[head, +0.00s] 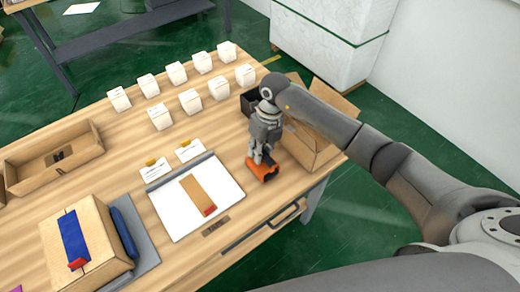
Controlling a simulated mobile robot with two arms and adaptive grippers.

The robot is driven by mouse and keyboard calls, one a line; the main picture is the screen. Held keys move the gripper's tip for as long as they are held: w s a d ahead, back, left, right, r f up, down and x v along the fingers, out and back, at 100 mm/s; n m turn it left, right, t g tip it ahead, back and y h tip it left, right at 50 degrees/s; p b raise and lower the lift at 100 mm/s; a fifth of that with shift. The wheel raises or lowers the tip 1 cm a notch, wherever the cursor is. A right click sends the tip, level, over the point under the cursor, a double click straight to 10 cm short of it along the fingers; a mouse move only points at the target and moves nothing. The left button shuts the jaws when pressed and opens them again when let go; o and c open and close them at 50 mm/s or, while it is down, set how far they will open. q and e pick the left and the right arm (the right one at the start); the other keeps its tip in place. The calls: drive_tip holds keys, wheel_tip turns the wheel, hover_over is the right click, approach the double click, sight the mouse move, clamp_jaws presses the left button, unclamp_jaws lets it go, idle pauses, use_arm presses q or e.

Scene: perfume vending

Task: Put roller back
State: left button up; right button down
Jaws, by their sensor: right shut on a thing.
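My right gripper (260,152) comes in from the right and points down over the right part of the wooden table. It is shut on an orange and black roller (264,171) near the table's front edge. The gripper hides part of the roller. I cannot tell whether the roller touches the table. My left gripper is not in view.
An open cardboard box (310,148) stands just right of the gripper, with a small black box (250,102) behind. A white board (168,213) with a brown strip lies to the left. A taped carton (103,258), an open tray (28,182) and several white boxes (190,101) occupy the table (120,150).

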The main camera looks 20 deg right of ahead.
drive_tip(key=shift+s+f+b, duration=0.25)
drive_tip(key=shift+f+b, duration=0.1)
drive_tip(key=shift+f, duration=0.15)
drive_tip(key=c, duration=1.7)
unclamp_jaws()
drive_tip(key=shift+s+f, duration=0.1)
drive_tip(key=o, duration=0.4)
drive_tip(key=shift+w, duration=0.2)
drive_tip(key=shift+w+r+p, duration=0.1)
drive_tip(key=shift+r+p, duration=0.45)
drive_tip(key=shift+r, duration=0.05)
wheel_tip(320, 180, up, 12)
drive_tip(key=d+b, duration=0.2)
drive_tip(key=shift+w+d, duration=0.15)
drive_tip(key=shift+w, duration=0.25)
